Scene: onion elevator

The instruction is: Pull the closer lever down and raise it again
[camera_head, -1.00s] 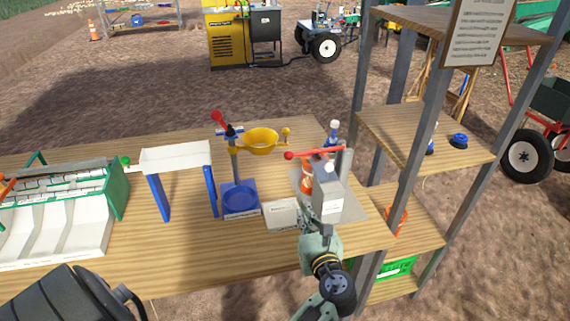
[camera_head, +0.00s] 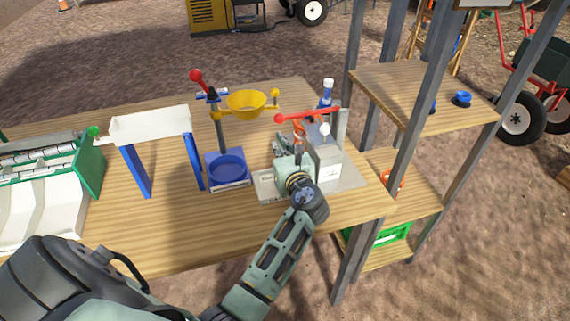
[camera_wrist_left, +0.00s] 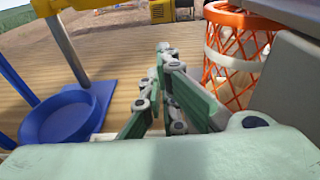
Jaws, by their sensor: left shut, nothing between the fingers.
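A red lever (camera_head: 312,114) with a ball at its left end lies nearly level on top of a grey box device (camera_head: 328,168) at the table's right end. Another red-knobbed lever (camera_head: 200,80) sticks up from the stand with a yellow funnel (camera_head: 247,104), farther left. My left gripper (camera_head: 280,143) is low at the left side of the grey device, below the red lever and apart from it. In the left wrist view its fingers (camera_wrist_left: 165,60) are shut and empty, between a blue dish and an orange net holding pale items (camera_wrist_left: 233,60). My right gripper is not in view.
A blue dish (camera_head: 228,168) stands under the funnel. A white-topped stand (camera_head: 150,123) on blue legs and a green-ended white rack (camera_head: 90,165) stand left. A wooden shelf unit (camera_head: 425,92) rises close on the right. The table front (camera_head: 150,235) is clear.

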